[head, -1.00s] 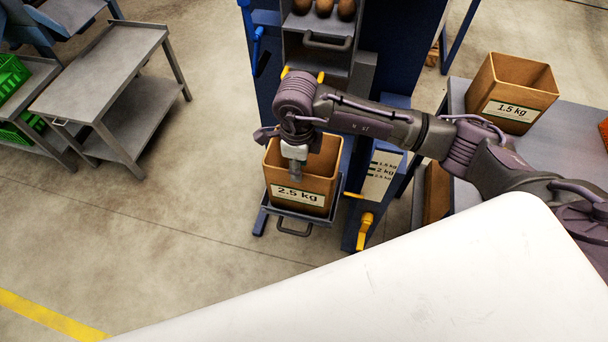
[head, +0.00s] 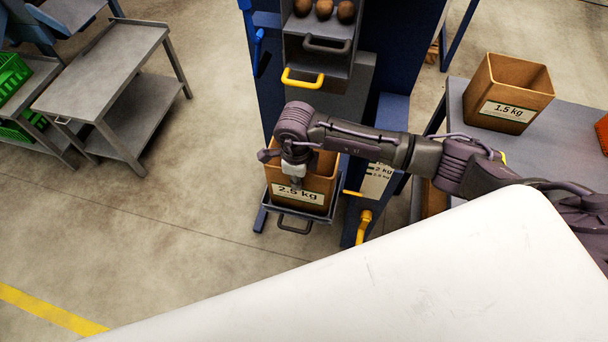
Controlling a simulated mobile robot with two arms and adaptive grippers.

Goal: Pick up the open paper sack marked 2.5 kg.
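The open brown paper sack marked 2.5 kg (head: 321,192) stands upright on a small tray (head: 262,209) at the foot of the blue grader. My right gripper (head: 296,184) points down at the sack's near wall, just above the left part of its label. Its wrist and arm hide much of the sack's mouth and rim. The fingers are small and partly hidden, so I cannot tell whether they touch or grip the wall. My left gripper is not in view.
The grader's blue frame (head: 396,110) carries a yellow handle (head: 303,78) and several potatoes (head: 323,9) above. A 1.5 kg sack (head: 513,88) stands on the grey table (head: 470,148) at right. A grey cart (head: 95,75) is at left, with clear floor between.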

